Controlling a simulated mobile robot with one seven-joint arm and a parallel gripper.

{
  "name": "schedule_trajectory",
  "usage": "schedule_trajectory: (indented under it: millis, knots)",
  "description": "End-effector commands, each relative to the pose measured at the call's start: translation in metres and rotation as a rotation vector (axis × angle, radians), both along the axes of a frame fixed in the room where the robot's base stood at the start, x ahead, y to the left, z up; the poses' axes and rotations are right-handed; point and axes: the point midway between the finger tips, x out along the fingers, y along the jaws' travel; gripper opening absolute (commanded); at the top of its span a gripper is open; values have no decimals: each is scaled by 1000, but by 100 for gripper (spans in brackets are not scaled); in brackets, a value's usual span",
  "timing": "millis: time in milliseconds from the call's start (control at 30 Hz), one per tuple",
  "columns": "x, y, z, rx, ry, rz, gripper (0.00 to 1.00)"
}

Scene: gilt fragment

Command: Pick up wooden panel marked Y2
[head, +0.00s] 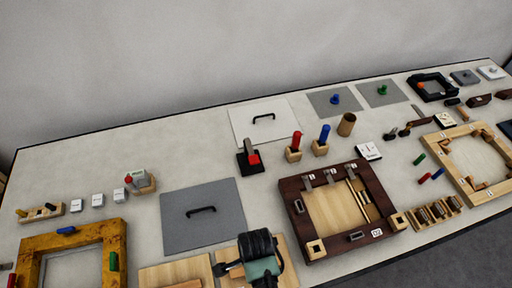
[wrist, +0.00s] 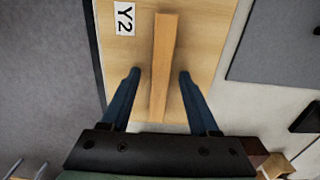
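The pale wooden panel marked Y2 (wrist: 196,48) lies flat on the table, with a white Y2 label (wrist: 124,18) at its upper left in the wrist view. A raised wooden bar (wrist: 163,65) runs along it as a handle. My gripper (wrist: 160,75) is open, with one blue finger on each side of the bar and gaps on both sides. I cannot tell how far the fingertips are above the panel. In the head view my gripper (head: 258,272) hides most of this panel (head: 289,262).
Another pale wooden panel (head: 160,274) lies to the left. A grey panel with a black handle (head: 203,230) lies behind. A dark wooden frame (head: 291,205) stands close on the right. The table's front edge (wrist: 95,60) is near the panel.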

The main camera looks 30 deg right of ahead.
Motion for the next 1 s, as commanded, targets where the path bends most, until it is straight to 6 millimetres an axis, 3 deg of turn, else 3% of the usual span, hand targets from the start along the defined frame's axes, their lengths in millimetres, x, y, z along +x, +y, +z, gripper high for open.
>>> schedule_trajectory:
  millis: [33,333,800,1000]
  knots:
    - [0,0,0,0,0,0,52]
    - [0,0,0,0,0,0,0]
    - [1,0,2,-1,-2,0,0]
    - [1,-1,23,-1,-5,-1,0]
